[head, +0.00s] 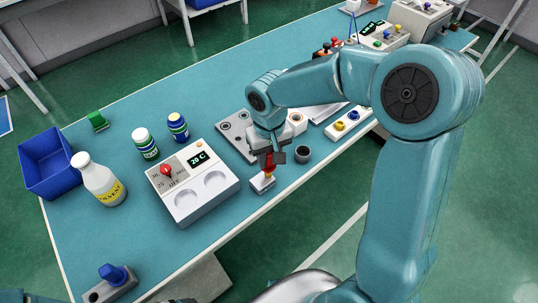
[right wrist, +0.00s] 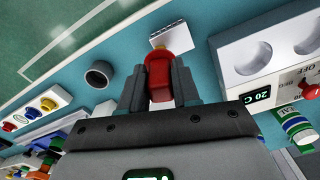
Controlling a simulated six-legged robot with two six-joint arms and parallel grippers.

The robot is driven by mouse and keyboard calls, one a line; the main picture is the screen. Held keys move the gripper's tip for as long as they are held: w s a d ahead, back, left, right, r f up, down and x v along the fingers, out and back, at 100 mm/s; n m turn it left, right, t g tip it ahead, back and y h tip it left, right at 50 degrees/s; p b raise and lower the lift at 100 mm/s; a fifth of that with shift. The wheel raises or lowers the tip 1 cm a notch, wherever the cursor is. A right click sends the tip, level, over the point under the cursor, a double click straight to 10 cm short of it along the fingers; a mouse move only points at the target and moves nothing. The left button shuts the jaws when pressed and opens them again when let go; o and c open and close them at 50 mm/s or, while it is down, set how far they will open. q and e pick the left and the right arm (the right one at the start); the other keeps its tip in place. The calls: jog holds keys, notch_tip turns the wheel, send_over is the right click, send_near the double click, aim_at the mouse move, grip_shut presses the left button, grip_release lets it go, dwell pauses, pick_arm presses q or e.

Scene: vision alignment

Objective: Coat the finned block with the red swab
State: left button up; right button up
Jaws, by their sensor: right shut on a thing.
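My right gripper (head: 275,157) is shut on the red swab (head: 268,163), which points down. In the right wrist view the red swab (right wrist: 158,75) sits between the two dark fingers of the same gripper (right wrist: 160,85). The small pale finned block (head: 262,184) stands on the bench close to its front edge, directly below the swab. In the right wrist view the finned block (right wrist: 168,37) shows just beyond the swab's rounded end, which partly hides it. I cannot tell whether the swab touches the block. My left gripper is not in view.
A white heater unit (head: 195,182) with round wells and a display stands left of the block. A dark cup (head: 302,154) stands to the right. A grey plate (head: 236,128) lies behind the gripper. A white bottle (head: 97,182) and blue bin (head: 50,165) are at far left.

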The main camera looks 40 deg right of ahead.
jog(key=shift+a+f, duration=0.1)
jog(key=shift+a, duration=0.05)
jog(key=shift+s+a+b, duration=0.15)
jog(key=shift+a+b, duration=0.4)
jog(key=shift+a, duration=1.5)
jog(key=shift+d, duration=0.2)
jog(key=shift+d, duration=2.05)
jog(key=shift+a, duration=0.2)
jog(key=shift+a, duration=0.3)
jog(key=shift+a+b, duration=0.45)
jog(key=shift+a, duration=1.3)
jog(key=shift+d, duration=0.15)
jog(key=shift+d, duration=0.55)
